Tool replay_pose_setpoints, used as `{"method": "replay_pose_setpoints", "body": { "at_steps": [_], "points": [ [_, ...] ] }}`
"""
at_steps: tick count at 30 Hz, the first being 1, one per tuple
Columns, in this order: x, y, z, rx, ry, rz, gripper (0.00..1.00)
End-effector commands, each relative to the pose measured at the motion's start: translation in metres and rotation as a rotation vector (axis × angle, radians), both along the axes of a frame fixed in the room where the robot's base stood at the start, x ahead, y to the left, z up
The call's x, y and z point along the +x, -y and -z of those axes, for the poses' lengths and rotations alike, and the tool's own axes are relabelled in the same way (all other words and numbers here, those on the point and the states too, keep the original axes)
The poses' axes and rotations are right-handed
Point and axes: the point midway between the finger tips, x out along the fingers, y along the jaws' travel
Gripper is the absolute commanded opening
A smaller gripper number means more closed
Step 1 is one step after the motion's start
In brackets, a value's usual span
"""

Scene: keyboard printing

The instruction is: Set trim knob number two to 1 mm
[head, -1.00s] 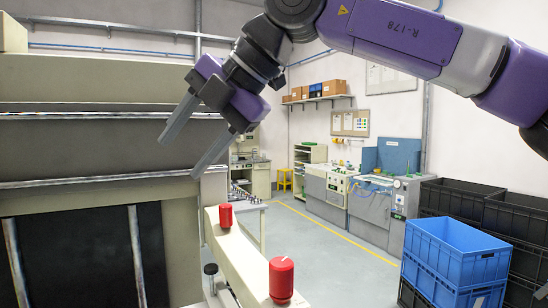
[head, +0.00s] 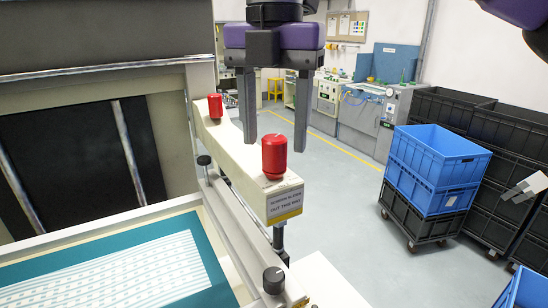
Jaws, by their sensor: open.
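My gripper (head: 275,146) points down with its two fingers apart and nothing between them that I can tell is held. In the picture its fingertips lie either side of the near red cylinder (head: 274,160); I cannot tell the depth between them. A black knob (head: 273,280) with a light mark on top stands at the lower middle, on the frame beside the printing bed. A smaller dark knob (head: 204,160) shows farther back, left of the beam. No number is readable on either knob, so I cannot tell which is number two.
A cream beam (head: 236,163) carries the near cylinder and a second red one (head: 215,106); its end label (head: 285,204) says the screen slides out this way. A teal-edged screen (head: 205,255) lies at left. Blue crates (head: 432,170) stand right, with open floor between.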

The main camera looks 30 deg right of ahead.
Motion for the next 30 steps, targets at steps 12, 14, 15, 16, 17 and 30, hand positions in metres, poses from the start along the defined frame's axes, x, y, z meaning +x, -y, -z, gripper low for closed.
{"method": "replay_pose_setpoints", "body": {
  "at_steps": [12, 14, 15, 16, 17, 30],
  "points": [
    [0.000, -0.001, 0.030, 0.002, 0.001, -0.001, 0.54],
    [0.000, -0.001, 0.030, 0.002, 0.001, -0.001, 0.54],
    [0.000, -0.001, 0.030, 0.002, 0.001, -0.001, 0.54],
    [0.000, -0.001, 0.030, 0.002, 0.001, -0.001, 0.52],
    [0.000, -0.001, 0.030, 0.002, 0.001, -0.001, 0.47],
    [0.000, -0.001, 0.029, 0.002, 0.001, -0.008, 0.00]
  ]
}}
